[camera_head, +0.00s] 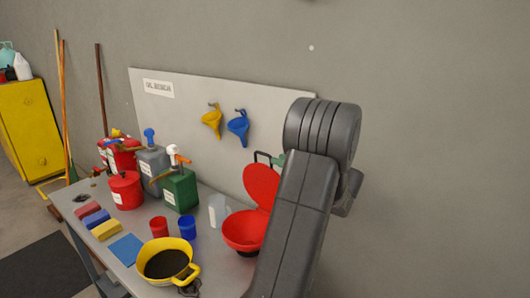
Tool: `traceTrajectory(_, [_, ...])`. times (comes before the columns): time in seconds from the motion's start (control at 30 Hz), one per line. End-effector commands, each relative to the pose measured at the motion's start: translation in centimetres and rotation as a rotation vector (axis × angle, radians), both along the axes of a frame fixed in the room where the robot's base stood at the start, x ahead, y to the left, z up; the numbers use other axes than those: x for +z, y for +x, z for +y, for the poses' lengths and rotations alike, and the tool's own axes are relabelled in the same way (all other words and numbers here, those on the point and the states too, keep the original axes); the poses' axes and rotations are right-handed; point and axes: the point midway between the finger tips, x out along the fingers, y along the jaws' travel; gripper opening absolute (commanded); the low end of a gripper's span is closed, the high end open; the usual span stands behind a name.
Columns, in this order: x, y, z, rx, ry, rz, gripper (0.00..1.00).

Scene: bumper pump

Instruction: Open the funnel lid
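The red funnel (243,232) stands on the right part of the table, in front of the grey board. Its round red lid (261,186) stands raised at the back of the rim, tilted up, so the bowl shows open from above. My dark grey arm covers the right side of the funnel and part of the lid. My gripper is not in view; the arm runs out at the bottom edge of the picture.
A yellow pan (186,269) of dark liquid stands at the front, with a small unclear dark object beside it. Red (159,226) and blue (187,227) cups, a green pump can (182,191) and a clear jug (217,209) stand nearby. Two small funnels hang on the board.

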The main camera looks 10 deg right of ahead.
Motion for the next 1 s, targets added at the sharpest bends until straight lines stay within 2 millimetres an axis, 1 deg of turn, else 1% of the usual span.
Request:
traceTrajectory(0.03, [0.2, 0.9, 1.0, 0.005, 0.0, 0.001, 0.33])
traceTrajectory(0.1, [0.3, 1.9, 2.0, 0.004, 0.0, 0.0, 0.33])
traceTrajectory(0.3, [0.2, 4.2, 4.3, 0.002, -0.001, 0.0, 0.33])
traceTrajectory(0.5, [0.1, 5.3, 5.3, 0.0, -0.001, 0.0, 0.33])
traceTrajectory(0.8, [0.0, 5.4, 5.3, -0.002, -0.002, -0.001, 0.33])
traceTrajectory(0.97, [0.0, 5.4, 5.3, -0.002, -0.002, -0.001, 0.01])
traceTrajectory(1.0, [0.0, 5.4, 5.3, -0.001, -0.002, -0.001, 0.0])
